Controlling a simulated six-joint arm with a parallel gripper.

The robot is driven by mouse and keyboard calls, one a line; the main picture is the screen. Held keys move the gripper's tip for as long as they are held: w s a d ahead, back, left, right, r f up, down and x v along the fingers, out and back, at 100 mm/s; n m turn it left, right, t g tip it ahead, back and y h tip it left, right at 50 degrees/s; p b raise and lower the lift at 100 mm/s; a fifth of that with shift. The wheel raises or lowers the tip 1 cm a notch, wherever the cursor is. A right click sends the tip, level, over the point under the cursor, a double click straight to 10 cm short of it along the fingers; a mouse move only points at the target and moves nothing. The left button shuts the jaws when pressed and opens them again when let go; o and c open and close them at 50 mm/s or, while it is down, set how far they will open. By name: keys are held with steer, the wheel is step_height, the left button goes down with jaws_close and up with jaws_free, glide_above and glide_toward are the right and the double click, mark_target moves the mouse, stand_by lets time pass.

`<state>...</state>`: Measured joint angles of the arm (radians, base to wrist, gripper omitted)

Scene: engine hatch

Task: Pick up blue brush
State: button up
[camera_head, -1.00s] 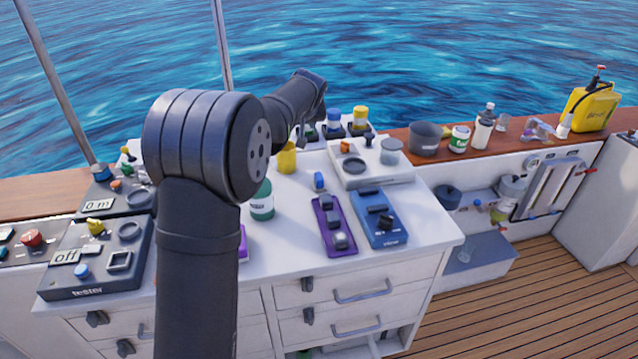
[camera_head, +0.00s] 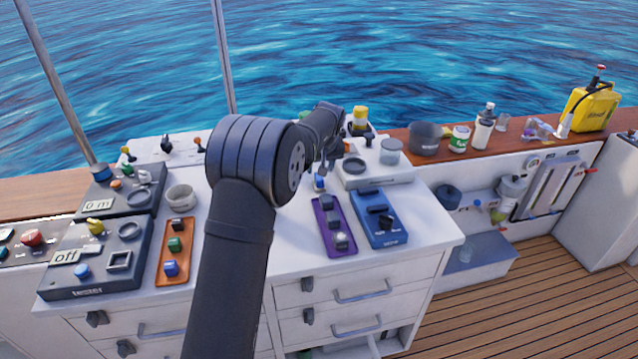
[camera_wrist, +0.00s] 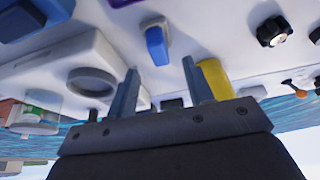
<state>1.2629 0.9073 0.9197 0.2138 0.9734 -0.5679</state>
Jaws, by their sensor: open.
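A small blue block-shaped piece (camera_head: 319,183), which may be the blue brush, stands on the white countertop (camera_head: 290,262) above the purple tray. It also shows in the wrist view (camera_wrist: 157,46), with a paler edge; I cannot make out bristles. My gripper (camera_wrist: 160,68) is open and empty. In the wrist view its two fingers point toward the blue piece, which appears between and beyond the tips, apart from them. In the head view my gripper (camera_head: 326,160) is small and dark, just above the blue piece.
A yellow cylinder (camera_wrist: 213,80) stands close to one finger. A white unit with a round recess (camera_head: 372,178) lies right of the blue piece. A purple tray (camera_head: 333,228) and a blue device (camera_head: 379,218) lie nearer. An orange tray (camera_head: 175,250) is at left.

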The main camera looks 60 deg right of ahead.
mark_target(319, 182)
steer(key=shift+x, duration=3.1)
steer(key=shift+c, duration=0.2)
jaws_close()
